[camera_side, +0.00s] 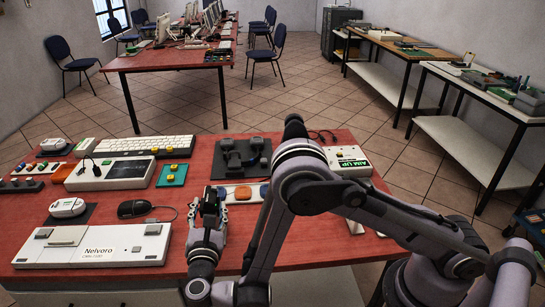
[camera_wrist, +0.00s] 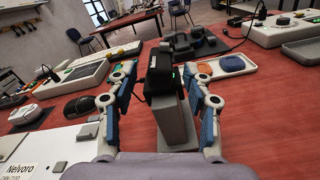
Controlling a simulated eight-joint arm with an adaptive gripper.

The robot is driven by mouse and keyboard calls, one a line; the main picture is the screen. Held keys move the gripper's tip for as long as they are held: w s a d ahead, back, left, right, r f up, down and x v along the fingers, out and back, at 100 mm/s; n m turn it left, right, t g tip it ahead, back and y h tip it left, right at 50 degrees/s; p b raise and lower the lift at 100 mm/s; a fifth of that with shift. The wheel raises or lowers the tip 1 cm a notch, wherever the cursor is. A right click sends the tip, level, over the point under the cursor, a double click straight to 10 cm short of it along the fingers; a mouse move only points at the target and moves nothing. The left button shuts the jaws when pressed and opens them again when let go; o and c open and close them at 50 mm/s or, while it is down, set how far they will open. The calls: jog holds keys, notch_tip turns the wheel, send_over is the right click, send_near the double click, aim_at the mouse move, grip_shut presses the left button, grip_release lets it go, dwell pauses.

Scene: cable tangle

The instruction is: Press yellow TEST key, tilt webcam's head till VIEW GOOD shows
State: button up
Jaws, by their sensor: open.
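The webcam has a black head (camera_wrist: 160,78) with a small green light, on a grey stand (camera_wrist: 174,125). In the wrist view it stands between the fingers of my gripper (camera_wrist: 160,90). The gripper is open, with a blue-padded finger on each side, and I see gaps between the fingers and the head. In the side view my gripper (camera_side: 208,208) largely hides the webcam. A white display box (camera_side: 348,160) at the right reads AIM UP on a green strip. Yellow keys show on a teal box (camera_side: 172,176), but I cannot read a TEST label.
A white Nelvoro case (camera_side: 95,246) lies at the front left. A black mouse (camera_side: 135,208), a keyboard (camera_side: 145,143) and a tray with orange and blue pieces (camera_side: 242,193) lie around my gripper. A dark device (camera_side: 243,155) sits behind. Red table shows between them.

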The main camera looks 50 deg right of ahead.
aim_at(209, 205)
jog(key=shift+x, duration=1.55)
grip_shut()
jog(key=shift+n, duration=0.4)
grip_release()
jog(key=shift+a, duration=0.15)
